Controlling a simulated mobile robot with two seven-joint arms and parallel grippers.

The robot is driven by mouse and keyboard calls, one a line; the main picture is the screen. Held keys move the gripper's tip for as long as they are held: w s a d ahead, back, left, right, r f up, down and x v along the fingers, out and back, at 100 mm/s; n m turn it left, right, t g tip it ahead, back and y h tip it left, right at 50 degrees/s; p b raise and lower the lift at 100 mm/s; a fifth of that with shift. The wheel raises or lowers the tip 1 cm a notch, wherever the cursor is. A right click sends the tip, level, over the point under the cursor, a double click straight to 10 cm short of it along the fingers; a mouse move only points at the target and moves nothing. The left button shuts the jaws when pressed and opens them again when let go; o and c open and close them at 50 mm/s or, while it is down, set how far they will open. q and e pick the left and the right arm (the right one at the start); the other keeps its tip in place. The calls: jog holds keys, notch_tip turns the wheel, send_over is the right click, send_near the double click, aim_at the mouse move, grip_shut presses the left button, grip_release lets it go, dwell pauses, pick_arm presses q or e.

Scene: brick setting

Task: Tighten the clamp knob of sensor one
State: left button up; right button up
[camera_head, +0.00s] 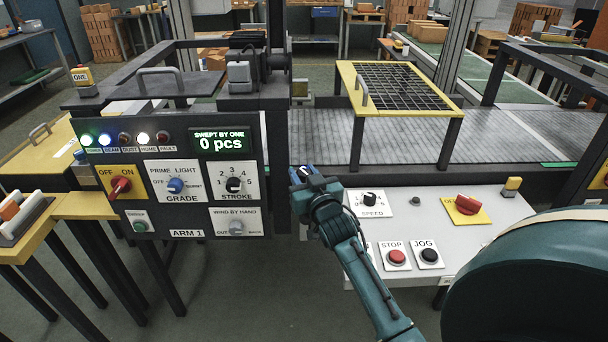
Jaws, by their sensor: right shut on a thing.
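My right gripper (303,174) is in the middle of the head view, just right of the arm 1 control panel (158,222) and in front of the grey conveyor. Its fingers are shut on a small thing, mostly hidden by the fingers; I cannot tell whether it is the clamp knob. No knob marked as sensor one's clamp can be made out. A yellow tag reading ONE (80,75) stands at the left. A small yellowish block (300,89) sits beside the dark post behind my gripper. My left gripper is not in view.
A white console (472,226) with a red stop button (396,257) lies right of my forearm. A yellow-framed grid (402,87) stands over the conveyor (385,140).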

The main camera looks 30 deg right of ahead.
jog(key=shift+r, duration=0.1)
jog(key=o, duration=1)
jog(key=shift+c, duration=0.2)
jog(key=v, duration=1.3)
jog(key=shift+b, duration=0.4)
